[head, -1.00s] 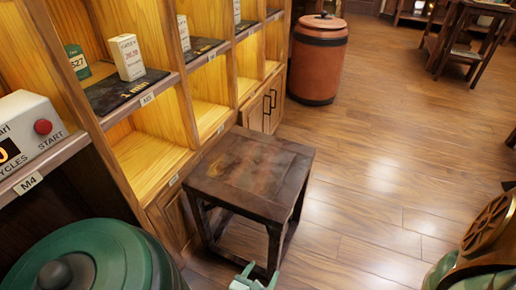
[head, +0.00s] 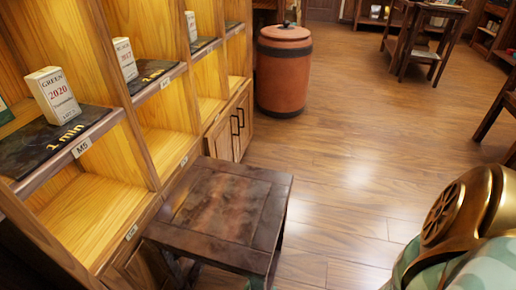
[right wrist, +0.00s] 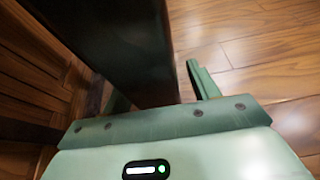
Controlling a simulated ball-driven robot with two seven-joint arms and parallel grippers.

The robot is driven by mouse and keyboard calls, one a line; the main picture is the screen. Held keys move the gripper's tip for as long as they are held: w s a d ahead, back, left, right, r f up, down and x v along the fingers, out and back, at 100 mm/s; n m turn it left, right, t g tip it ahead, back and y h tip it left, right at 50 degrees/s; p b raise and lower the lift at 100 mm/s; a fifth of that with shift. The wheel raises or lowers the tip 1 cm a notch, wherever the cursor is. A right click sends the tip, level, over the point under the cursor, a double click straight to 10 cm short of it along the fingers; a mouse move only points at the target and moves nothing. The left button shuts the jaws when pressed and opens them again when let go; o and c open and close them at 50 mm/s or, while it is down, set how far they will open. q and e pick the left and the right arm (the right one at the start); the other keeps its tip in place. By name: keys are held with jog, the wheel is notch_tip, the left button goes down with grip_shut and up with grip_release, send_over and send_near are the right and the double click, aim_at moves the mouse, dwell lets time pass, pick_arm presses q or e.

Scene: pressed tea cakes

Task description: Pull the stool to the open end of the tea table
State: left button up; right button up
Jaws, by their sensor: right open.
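The stool (head: 225,205) is dark brown wood with a square, worn top. It stands upright on the floor, close beside the shelf unit, low in the head view; its lower legs are cut off by the frame. In the right wrist view, a dark wooden member of the stool (right wrist: 110,45) runs down between the fingers of my right gripper (right wrist: 155,84). The two green fingers are apart, one on each side of it; I cannot tell whether either touches. My left gripper is not in view. A dark table (head: 435,12) stands far back; I cannot tell if it is the tea table.
The wooden shelf unit (head: 150,165) lines the left, holding boxes and dark mats. A reddish barrel (head: 283,75) stands beyond the stool. Dark furniture (head: 497,115) cuts in at the right edge. The plank floor (head: 370,130) is clear right of the stool.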

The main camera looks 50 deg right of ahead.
grip_shut()
dwell(1.4)
